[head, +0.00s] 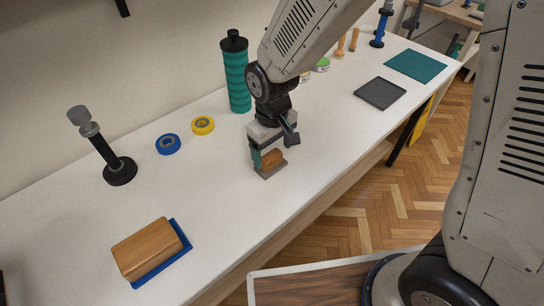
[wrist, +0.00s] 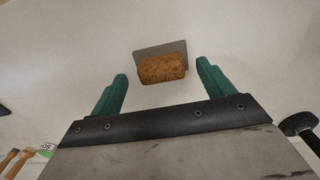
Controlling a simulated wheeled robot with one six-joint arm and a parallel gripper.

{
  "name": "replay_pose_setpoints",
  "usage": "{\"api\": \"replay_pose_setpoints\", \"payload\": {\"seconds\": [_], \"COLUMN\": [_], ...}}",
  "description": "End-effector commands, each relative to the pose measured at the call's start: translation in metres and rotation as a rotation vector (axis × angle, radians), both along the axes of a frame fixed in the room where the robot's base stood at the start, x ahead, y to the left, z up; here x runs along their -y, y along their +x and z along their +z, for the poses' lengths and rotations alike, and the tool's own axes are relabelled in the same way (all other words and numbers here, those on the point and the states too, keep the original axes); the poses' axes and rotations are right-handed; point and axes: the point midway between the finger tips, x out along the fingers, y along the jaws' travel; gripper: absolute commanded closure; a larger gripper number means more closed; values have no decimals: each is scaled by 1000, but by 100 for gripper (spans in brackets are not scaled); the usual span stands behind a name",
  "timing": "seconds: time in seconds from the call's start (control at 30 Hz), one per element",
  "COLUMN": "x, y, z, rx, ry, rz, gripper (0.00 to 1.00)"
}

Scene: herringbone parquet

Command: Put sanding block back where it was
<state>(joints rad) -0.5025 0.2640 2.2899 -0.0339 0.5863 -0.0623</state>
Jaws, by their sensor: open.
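A brown, cork-like block (head: 272,157) with a flat grey plate (head: 267,174), which looks like the sanding block, is on the white table under my gripper. In the wrist view the block (wrist: 161,69) shows between the fingers, with the grey plate (wrist: 158,49) reaching past its far side. My gripper (head: 273,150) is open, its teal fingers on either side of the block with gaps to both. In the head view the gripper hides part of the block.
A wooden block (head: 147,247) on a blue base, a black stand (head: 119,170), blue tape (head: 168,144), yellow tape (head: 203,125) and a teal bottle (head: 236,75) stand left. A dark grey mat (head: 380,93) and teal mat (head: 415,66) lie right. The table between is clear.

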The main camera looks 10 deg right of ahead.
Motion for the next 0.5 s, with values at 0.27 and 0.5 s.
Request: {"api": "replay_pose_setpoints", "payload": {"seconds": [0.27,0.5], "x": [-2,-2], "y": [0,-1], "z": [60,83], "rx": [4,2], "ry": [3,1], "rz": [1,1], "gripper": [19,19]}}
